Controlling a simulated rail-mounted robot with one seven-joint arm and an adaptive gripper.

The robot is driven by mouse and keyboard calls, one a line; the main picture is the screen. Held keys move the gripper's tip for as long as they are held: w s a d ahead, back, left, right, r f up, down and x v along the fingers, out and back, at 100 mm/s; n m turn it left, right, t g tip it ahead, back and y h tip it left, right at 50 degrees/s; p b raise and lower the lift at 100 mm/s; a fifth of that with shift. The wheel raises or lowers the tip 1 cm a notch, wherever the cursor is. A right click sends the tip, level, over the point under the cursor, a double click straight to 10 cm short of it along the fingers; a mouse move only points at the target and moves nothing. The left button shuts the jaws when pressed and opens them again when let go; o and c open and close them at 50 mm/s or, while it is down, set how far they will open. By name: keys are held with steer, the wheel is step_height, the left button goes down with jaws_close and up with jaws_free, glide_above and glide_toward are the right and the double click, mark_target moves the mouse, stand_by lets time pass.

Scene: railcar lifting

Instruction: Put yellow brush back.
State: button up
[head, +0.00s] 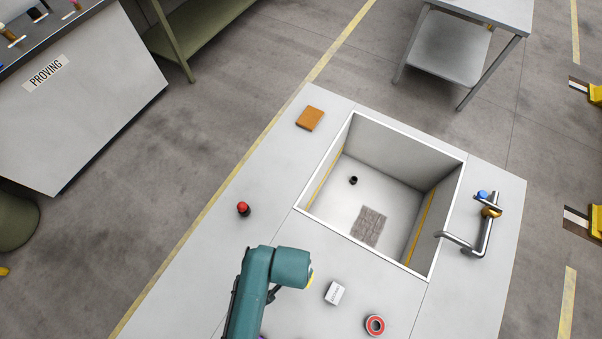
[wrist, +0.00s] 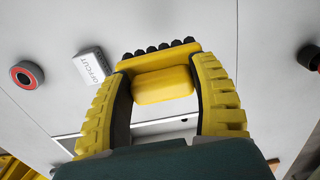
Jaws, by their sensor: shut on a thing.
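The yellow brush (wrist: 163,85) has a row of black bristles along its top edge in the wrist view. My gripper (wrist: 160,68) has yellow ribbed fingers, one on each side of the brush, and is shut on it. The brush is seen against the pale worktop; its height above it is hard to tell. In the head view, my teal arm hides most of the gripper and brush, and only a sliver of yellow shows at its right side.
A grey mat (head: 369,226) lies in the sink. The worktop left of the sink is mostly clear.

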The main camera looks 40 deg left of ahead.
step_height(320, 180, down, 8)
steer(key=shift+f+b, duration=0.2)
steer(key=shift+b, duration=0.3)
steer(key=shift+f, duration=0.15)
steer(key=o, duration=1.1)
